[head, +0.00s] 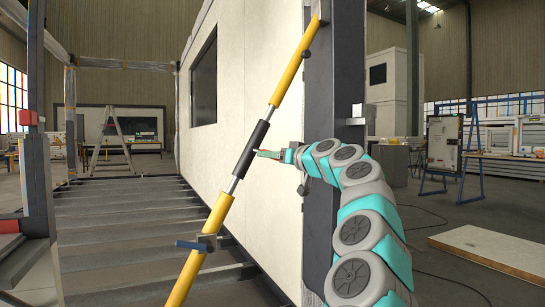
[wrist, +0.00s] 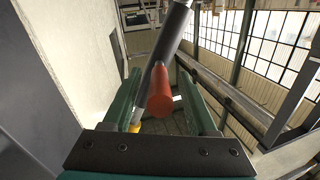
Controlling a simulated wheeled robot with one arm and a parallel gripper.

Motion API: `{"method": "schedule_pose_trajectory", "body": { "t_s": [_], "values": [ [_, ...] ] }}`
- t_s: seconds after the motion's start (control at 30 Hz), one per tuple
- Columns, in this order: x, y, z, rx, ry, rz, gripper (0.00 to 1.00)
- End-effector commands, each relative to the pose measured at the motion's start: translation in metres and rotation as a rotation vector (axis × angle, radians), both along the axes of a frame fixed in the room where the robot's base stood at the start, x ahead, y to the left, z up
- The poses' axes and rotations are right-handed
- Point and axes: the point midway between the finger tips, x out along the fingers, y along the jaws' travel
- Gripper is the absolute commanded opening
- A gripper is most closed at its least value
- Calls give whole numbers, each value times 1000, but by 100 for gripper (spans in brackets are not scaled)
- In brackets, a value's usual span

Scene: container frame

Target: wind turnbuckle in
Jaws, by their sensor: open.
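The turnbuckle runs diagonally across the head view, with a dark middle sleeve (head: 252,148) between thin bright rods and yellow end tubes (head: 290,75). My gripper (head: 271,154) is at the right side of the sleeve. In the wrist view the grey sleeve (wrist: 173,38) passes beyond the fingers. A red handle (wrist: 160,92) sticks out from it towards my wrist. My open gripper (wrist: 160,80) has its green fingers on either side of the red handle, with a visible gap on the right; contact on the left is unclear.
A blue-handled clamp (head: 195,245) sits on the lower yellow tube. A pale wall panel (head: 245,75) stands behind the turnbuckle and a dark post (head: 334,90) to its right. Ribbed floor beams (head: 120,225) lie left; a flat board (head: 490,248) lies right.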

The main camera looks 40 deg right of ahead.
Motion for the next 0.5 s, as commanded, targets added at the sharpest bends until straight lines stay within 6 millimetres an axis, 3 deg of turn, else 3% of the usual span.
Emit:
{"method": "schedule_pose_trajectory", "body": {
  "t_s": [0.13,0.5],
  "values": [
    [0,0,0,0,0,0,58],
    [0,0,0,0,1,0,17]
  ]
}}
